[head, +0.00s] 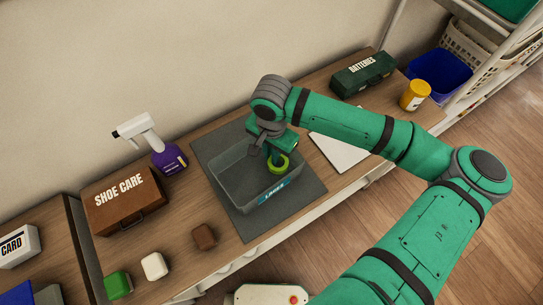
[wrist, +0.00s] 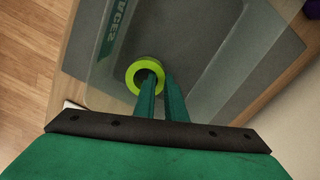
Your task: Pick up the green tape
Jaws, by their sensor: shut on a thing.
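The green tape (head: 284,163) is a bright yellow-green ring at the end of my gripper (head: 275,158), over the clear bin (head: 232,180) labelled "LACES". In the wrist view the tape (wrist: 133,78) is around the fingertips of my gripper (wrist: 155,84). The two fingers are close together and shut on the tape's rim. The bin also shows beneath it in the wrist view (wrist: 195,60). I cannot tell how high the tape is above the bin floor.
The bin stands on a grey mat (head: 308,187). A brown "SHOE CARE" box (head: 120,215), a purple spray bottle (head: 167,160) and a brown block (head: 204,236) are to the left. A white sheet (head: 340,153), a green "BATTERIES" box (head: 362,78) and a yellow jar (head: 414,96) are to the right.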

